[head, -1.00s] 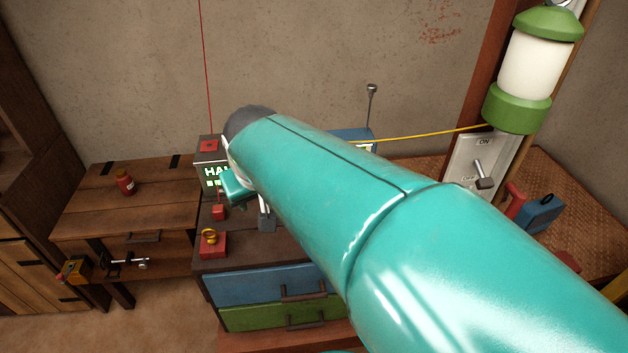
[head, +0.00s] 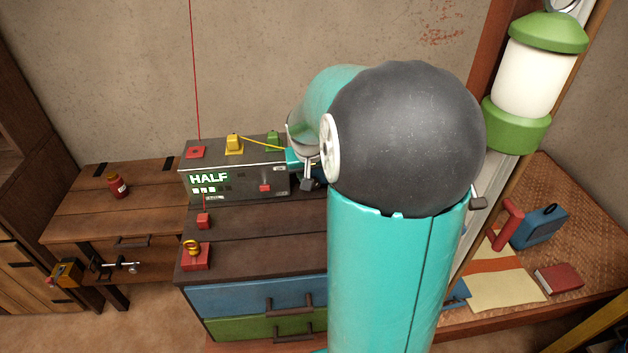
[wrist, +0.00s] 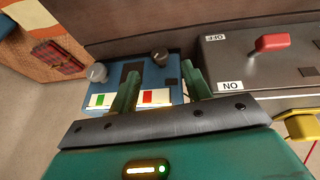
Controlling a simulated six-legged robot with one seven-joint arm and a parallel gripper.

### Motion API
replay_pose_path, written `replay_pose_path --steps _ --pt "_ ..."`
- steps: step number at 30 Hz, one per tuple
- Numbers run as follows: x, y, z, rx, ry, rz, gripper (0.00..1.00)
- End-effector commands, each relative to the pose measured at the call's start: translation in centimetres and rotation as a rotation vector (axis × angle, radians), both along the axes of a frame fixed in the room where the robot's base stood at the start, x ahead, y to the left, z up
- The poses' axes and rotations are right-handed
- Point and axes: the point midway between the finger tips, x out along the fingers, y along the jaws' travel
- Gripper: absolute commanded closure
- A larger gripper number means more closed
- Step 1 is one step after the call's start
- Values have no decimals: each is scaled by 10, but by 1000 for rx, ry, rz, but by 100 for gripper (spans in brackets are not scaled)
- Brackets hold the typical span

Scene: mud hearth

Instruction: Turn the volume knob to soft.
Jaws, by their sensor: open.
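In the wrist view a blue box (wrist: 122,75) carries two knobs on its top, a pale grey one (wrist: 97,73) at the left and a dark one (wrist: 159,55) at the upper right. A white strip with a green and a red mark runs along its near edge. I cannot tell which knob is for volume. My gripper (wrist: 162,75) is open, its two green fingers apart and empty over the blue box, with the dark knob beyond and between the tips. In the head view the gripper is partly hidden, and my arm covers the blue box.
A grey box (head: 236,182) with a HALF display stands left of my gripper, with red, yellow and green pieces on top. Its red switch (wrist: 273,43) lies right of the fingers in the wrist view. A red block (head: 196,257) with a yellow ring sits on the dark cabinet.

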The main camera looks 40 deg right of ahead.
Motion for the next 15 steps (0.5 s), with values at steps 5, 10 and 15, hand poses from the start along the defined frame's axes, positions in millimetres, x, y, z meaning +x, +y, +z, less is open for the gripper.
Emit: replay_pose_path --steps 5,10,15 --pt "9 -12 -34 3 3 0 52" --pt "15 -21 -53 2 1 -1 52" --pt "17 -25 -59 0 0 -1 52"
